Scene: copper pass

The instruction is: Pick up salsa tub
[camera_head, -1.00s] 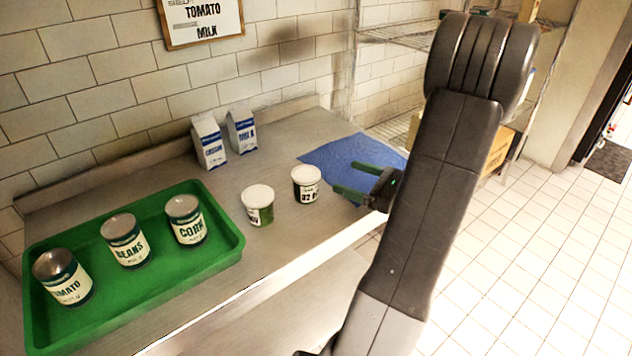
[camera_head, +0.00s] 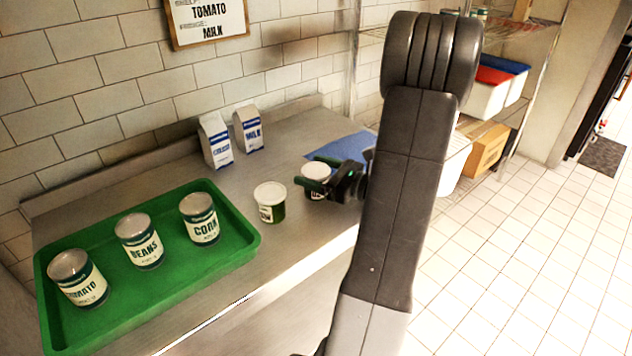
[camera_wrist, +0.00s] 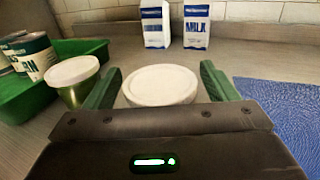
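Two white-lidded tubs stand on the steel counter. The left tub (camera_head: 269,204) has a green lower body and also shows in the wrist view (camera_wrist: 73,75). The right tub (camera_head: 316,171) has a dark body and a pale label. I cannot read either label well enough to tell which is salsa. My gripper (camera_head: 306,170) is open, its green fingers on either side of the right tub. In the wrist view the right tub's lid (camera_wrist: 160,84) lies between the fingers, which do not look closed on it. The gripper hides most of that tub's body.
A green tray (camera_head: 245,238) holds tomato, beans and corn cans at the left. Two cartons (camera_head: 215,140) stand near the back wall. A blue mat (camera_head: 345,147) lies behind my gripper. Wire shelving with bins (camera_head: 487,95) stands at the right.

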